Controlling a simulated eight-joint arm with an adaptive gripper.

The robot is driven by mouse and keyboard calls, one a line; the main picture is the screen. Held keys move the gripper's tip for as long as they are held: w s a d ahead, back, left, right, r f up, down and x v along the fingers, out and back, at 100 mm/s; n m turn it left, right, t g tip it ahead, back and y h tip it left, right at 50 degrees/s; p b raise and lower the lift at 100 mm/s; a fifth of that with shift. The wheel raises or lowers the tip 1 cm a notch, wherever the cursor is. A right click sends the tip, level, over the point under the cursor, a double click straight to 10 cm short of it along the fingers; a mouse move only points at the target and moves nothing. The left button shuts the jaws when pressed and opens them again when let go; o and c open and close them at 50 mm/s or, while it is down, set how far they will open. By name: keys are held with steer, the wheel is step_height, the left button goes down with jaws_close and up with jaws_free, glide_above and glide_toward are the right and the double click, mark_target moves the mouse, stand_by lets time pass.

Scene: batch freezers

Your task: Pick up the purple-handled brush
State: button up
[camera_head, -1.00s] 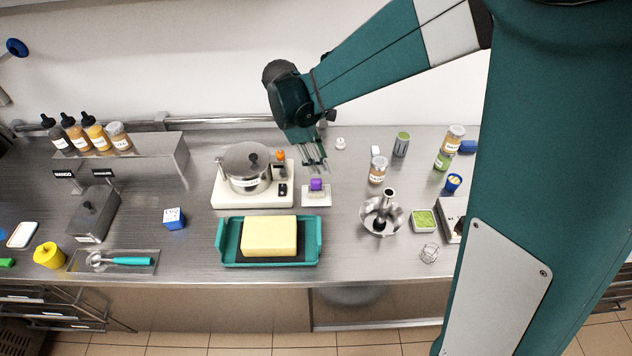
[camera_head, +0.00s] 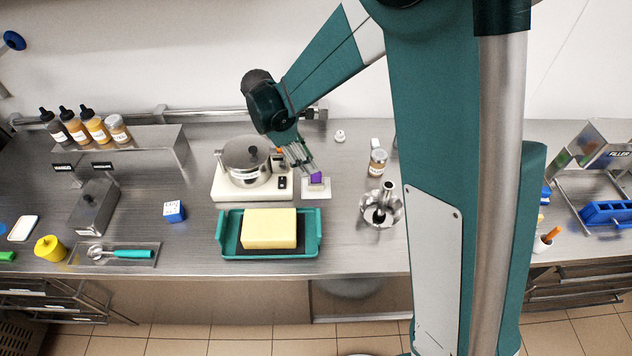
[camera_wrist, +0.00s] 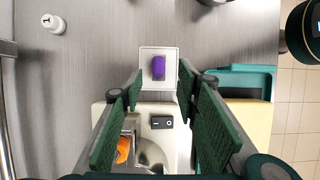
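The purple-handled brush (camera_head: 317,177) stands on a small white square tray (camera_head: 325,191) to the right of the hot plate. In the wrist view its purple handle (camera_wrist: 158,66) shows end-on at the middle of the white tray (camera_wrist: 146,84). My gripper (camera_head: 309,170) is above the right edge of the hot plate, beside the purple handle. In the wrist view my gripper (camera_wrist: 157,92) is open, its green fingers wide apart with nothing between them at their tips. The handle lies beyond the fingertips, apart from them. The brush's lower part is hidden.
The white hot plate (camera_head: 230,192) with a lidded pot (camera_head: 246,155) stands just left. A teal tray (camera_head: 308,237) with a yellow block (camera_head: 269,229) lies in front. A metal bowl-like tool (camera_head: 372,214) and a jar (camera_head: 377,163) stand right. A small white bottle (camera_head: 339,136) is behind.

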mark_target(316, 180)
steer(key=shift+x, duration=1.15)
steer(key=shift+x, duration=2.6)
steer(key=shift+w+d+r, duration=0.1)
steer(key=shift+w+d, duration=0.05)
steer(key=shift+c, duration=0.6)
steer(key=c, duration=0.9)
